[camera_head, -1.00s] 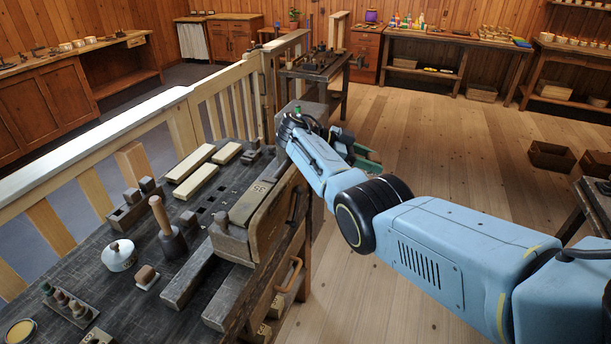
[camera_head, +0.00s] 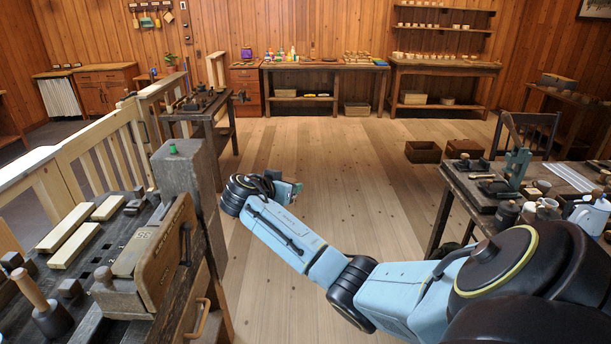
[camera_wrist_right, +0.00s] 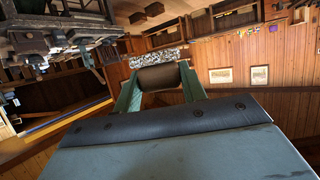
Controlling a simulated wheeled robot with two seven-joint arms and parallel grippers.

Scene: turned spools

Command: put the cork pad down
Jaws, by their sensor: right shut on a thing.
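My right gripper (camera_wrist_right: 160,88) is shut on a brown, rounded piece, which I take to be the cork pad (camera_wrist_right: 160,78). A speckled grey-and-white strip (camera_wrist_right: 157,60) shows just beyond it, at the fingertips. In the head view my right gripper (camera_head: 287,191) is out over open floor, right of the workbench's end, and the pad is too small to make out there. My left gripper is not in view.
The workbench (camera_head: 90,265) with a grey upright block (camera_head: 185,172) stands at left. A dark table (camera_head: 462,195) holding tools, a white pot (camera_head: 590,213) and cups stands at right. Plank floor (camera_head: 340,160) between them is clear. Two crates (camera_head: 423,152) sit farther back.

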